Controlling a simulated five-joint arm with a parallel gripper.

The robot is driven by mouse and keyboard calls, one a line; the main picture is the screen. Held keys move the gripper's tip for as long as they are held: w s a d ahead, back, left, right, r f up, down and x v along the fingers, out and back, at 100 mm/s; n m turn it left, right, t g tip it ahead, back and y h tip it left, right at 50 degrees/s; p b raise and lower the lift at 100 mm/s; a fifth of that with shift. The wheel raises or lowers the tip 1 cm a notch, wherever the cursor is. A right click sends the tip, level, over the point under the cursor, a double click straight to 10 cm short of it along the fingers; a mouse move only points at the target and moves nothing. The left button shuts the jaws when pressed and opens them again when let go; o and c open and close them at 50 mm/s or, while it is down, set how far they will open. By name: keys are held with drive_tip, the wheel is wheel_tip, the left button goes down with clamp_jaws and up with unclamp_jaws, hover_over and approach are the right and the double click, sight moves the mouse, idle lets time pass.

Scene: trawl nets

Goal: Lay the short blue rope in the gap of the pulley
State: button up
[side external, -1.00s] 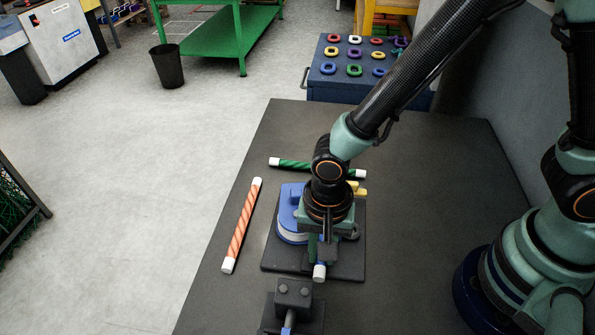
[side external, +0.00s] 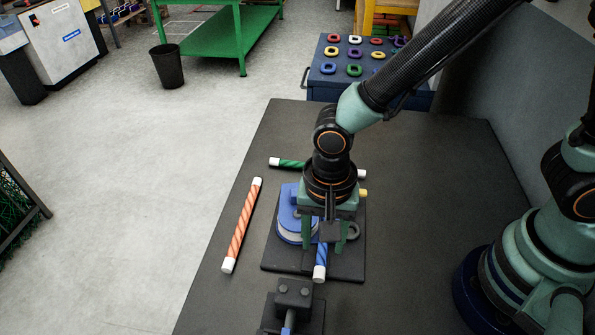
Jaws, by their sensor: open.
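The short blue rope (side external: 320,259), blue-striped with a white end, points toward the camera over the dark base plate. Its far part is hidden behind my gripper. The blue pulley (side external: 287,223) with a pale lower rim stands on the base plate (side external: 345,268), left of my gripper and partly covered by it. My gripper (side external: 323,245) points down above the rope, its green fingers apart, one on each side of the rope. I cannot tell whether the rope lies in the pulley's gap, as my gripper blocks the view.
An orange-striped rope (side external: 241,226) lies left of the plate, and a green rope (side external: 290,163) lies behind it, partly hidden by my arm. A dark clamp-like block (side external: 293,292) stands in front. A grey ring (side external: 353,231) sits right of my gripper.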

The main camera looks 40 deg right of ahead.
wheel_tip(320, 180, up, 7)
drive_tip(key=w+d+r+n+t, duration=0.2)
drive_tip(key=d+r+n, duration=0.2)
drive_tip(key=d, duration=0.6)
drive_tip(key=w+d+r+n+t, duration=0.1)
drive_tip(key=d+r+n+t, duration=0.2)
drive_tip(key=d, duration=0.8)
wheel_tip(320, 180, up, 5)
drive_tip(key=shift+w+d+f+n+t, duration=0.1)
drive_tip(key=shift+w+d+n+t, duration=0.2)
drive_tip(key=shift+n, duration=0.7)
drive_tip(key=shift+a, duration=0.1)
